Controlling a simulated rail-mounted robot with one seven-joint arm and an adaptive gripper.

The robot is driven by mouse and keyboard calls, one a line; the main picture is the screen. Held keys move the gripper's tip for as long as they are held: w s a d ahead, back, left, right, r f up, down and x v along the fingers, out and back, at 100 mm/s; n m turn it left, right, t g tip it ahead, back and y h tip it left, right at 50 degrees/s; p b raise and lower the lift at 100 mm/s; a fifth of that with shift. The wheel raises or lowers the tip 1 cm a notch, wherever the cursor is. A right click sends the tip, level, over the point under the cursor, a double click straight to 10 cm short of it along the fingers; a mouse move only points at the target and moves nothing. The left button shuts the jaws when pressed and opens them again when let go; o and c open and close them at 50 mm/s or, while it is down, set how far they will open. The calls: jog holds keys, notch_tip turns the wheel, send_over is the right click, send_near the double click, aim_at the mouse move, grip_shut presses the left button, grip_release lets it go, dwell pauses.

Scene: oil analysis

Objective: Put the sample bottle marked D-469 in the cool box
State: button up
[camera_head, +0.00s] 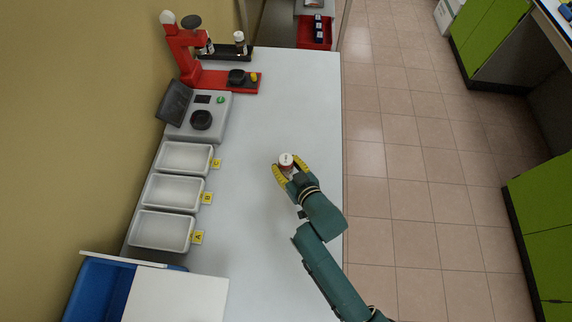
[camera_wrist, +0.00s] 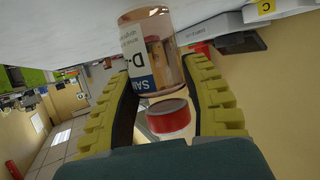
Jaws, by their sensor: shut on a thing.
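My gripper (camera_head: 286,169) is shut on a sample bottle (camera_head: 286,160) over the middle of the white bench. In the wrist view the clear bottle (camera_wrist: 148,45) stands between the yellow fingers. A blue box (camera_head: 98,292), which looks like the cool box, is at the lower left in the head view. A white panel (camera_head: 178,298) lies beside or partly over it.
Three white trays (camera_head: 162,231) with yellow letter tags line the bench's left side. Beyond them are a grey instrument (camera_head: 203,120), a red stand (camera_head: 182,52) and a black rack (camera_head: 226,52) with bottles. The bench (camera_head: 270,262) between gripper and trays is clear.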

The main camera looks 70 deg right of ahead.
jog(key=shift+f, duration=0.8)
jog(key=shift+f, duration=0.25)
jog(key=o, duration=1.2)
jog(key=shift+r, duration=0.35)
jog(key=v, duration=1.2)
jog(key=shift+f+p, duration=0.1)
jog(key=shift+p, duration=0.25)
